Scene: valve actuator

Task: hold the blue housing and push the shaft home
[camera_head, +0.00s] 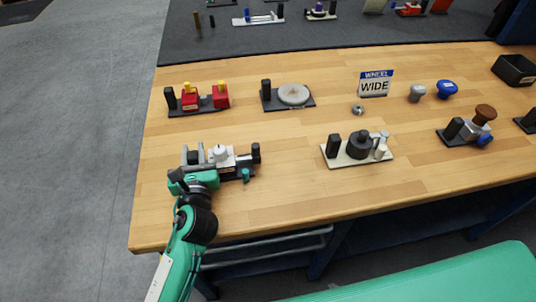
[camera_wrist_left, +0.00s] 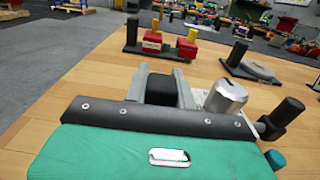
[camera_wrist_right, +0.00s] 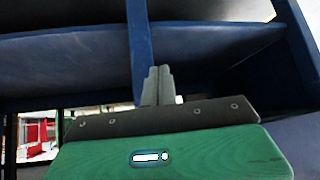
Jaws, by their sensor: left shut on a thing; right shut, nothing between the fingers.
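My left gripper (camera_head: 193,156) is at a fixture at the left of the bench. Its two grey fingers (camera_wrist_left: 160,86) are shut on a black post in the left wrist view (camera_wrist_left: 161,92). Beside the post is a silver cylinder (camera_wrist_left: 226,95), also in the head view (camera_head: 218,153); a dark upright peg (camera_head: 256,152) stands at the fixture's right end. I see no clear blue housing at this fixture. Blue parts show on a brown-knobbed fixture (camera_head: 484,141) at the right. My right gripper (camera_wrist_right: 158,86) is shut and empty, only in the right wrist view. I cannot identify the shaft.
A red-block fixture (camera_head: 207,103), a round-disc fixture (camera_head: 292,95) and a cream-plate fixture (camera_head: 357,150) stand on the wooden bench (camera_head: 300,200). A WHEEL WIDE sign (camera_head: 375,85), blue knob (camera_head: 447,88) and black bin (camera_head: 515,70) are behind. Blue framing (camera_wrist_right: 200,50) faces my right gripper.

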